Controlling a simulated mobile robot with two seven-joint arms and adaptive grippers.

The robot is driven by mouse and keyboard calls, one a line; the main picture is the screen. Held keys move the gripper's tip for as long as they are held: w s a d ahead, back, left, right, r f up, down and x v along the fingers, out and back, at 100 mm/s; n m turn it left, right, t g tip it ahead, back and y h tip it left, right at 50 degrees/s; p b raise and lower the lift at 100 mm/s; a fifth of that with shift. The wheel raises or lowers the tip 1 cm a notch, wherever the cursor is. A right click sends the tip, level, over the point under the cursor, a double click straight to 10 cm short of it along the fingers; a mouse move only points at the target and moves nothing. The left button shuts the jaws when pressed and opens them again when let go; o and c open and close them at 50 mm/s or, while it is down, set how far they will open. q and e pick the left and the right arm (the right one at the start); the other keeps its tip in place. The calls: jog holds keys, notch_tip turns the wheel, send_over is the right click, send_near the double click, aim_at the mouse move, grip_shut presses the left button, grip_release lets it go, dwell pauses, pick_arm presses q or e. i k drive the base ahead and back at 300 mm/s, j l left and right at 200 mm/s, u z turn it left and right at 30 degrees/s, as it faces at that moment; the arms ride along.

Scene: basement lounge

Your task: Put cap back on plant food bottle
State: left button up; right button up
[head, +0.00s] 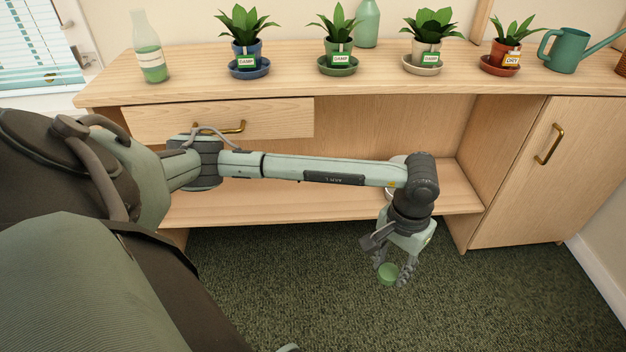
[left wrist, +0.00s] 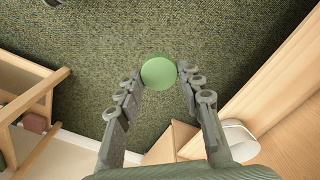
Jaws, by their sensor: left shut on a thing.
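A green round cap (head: 388,274) is held between the fingertips of my left gripper (head: 392,276), above the carpet in front of the cabinet. The cap (left wrist: 158,73) also shows in the left wrist view, between the two fingers of my left gripper (left wrist: 160,78). A clear bottle (head: 149,58) with green liquid stands upright at the left end of the cabinet top, apart from the gripper. No cap shows on its neck. My right gripper is not in view.
Several potted plants (head: 246,38) with tags, a pale green bottle (head: 367,24) and a green watering can (head: 567,50) stand on the cabinet top (head: 200,72). A white object (head: 396,160), partly hidden by my arm, is on the shelf (head: 290,202). Open carpet lies in front.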

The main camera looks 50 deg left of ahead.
aim_at(146, 42)
jog(key=k+j, duration=0.15)
jog(key=j, duration=0.25)
jog(key=k+j+u, duration=0.1)
jog(key=j, duration=0.35)
jog(key=k+j, duration=0.2)
jog(key=j, duration=0.25)
jog(key=k+j+u, duration=0.15)
jog(key=j, duration=0.25)
jog(key=k+j, duration=0.1)
jog(key=j, duration=0.35)
jog(key=k+j+u, duration=0.1)
jog(key=j, duration=0.35)
jog(key=k+j, duration=0.15)
jog(key=j, duration=0.3)
jog(key=k+j+u, duration=0.1)
jog(key=j, duration=0.35)
